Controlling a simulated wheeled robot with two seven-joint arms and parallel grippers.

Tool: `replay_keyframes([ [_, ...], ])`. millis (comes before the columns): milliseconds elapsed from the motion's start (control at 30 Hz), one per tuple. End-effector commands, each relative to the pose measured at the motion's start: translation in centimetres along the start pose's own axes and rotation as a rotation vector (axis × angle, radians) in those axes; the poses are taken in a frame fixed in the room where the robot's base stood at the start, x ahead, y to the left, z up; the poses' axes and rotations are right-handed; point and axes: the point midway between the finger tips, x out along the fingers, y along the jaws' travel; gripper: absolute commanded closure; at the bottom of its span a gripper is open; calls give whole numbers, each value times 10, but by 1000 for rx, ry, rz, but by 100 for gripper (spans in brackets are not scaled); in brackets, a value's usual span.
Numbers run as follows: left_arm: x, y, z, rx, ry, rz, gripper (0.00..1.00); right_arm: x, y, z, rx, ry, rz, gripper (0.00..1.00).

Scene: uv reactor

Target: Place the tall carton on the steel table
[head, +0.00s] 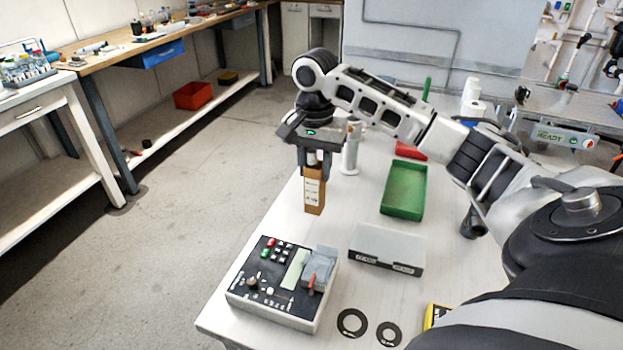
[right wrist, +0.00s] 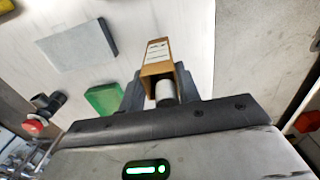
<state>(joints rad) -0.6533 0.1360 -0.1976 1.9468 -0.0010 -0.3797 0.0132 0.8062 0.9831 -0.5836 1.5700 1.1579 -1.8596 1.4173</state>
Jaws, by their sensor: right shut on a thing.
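The tall carton (head: 315,192), brown with a pale label, hangs upright below my right gripper (head: 314,165). The right gripper is shut on its upper part. In the right wrist view the carton (right wrist: 156,54) sticks out between the fingers (right wrist: 160,85), with a white round-ended piece at its near end. The carton is at the left edge of the white-topped table (head: 345,210); I cannot tell whether its bottom touches anything. A grey metal-topped table (head: 570,97) stands at the back right, partly hidden by my right arm. My left gripper is not in view.
On the white table are a control box (head: 285,280), a grey-lidded box (head: 387,248), a green tray (head: 404,190), a white cylinder (head: 351,148) and two black rings (head: 352,322). Open floor (head: 170,240) lies left. A wooden bench (head: 150,45) runs along the wall.

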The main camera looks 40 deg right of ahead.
Motion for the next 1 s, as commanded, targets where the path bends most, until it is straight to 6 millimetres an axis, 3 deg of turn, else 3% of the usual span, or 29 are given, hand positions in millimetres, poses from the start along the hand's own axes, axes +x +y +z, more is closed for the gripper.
replay_keyframes([
  [300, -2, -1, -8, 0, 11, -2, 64, 37, -6, 3, -1, 0, 1, 100],
  [667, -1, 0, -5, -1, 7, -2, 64, 41, -6, 3, -1, -1, 0, 100],
  [700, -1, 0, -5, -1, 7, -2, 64, 42, -6, 3, -1, -1, 0, 62],
  [767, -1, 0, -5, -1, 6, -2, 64, 42, -6, 3, -2, -1, 0, 45],
  [1000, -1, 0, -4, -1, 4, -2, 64, 41, -6, 3, -1, -1, 0, 45],
])
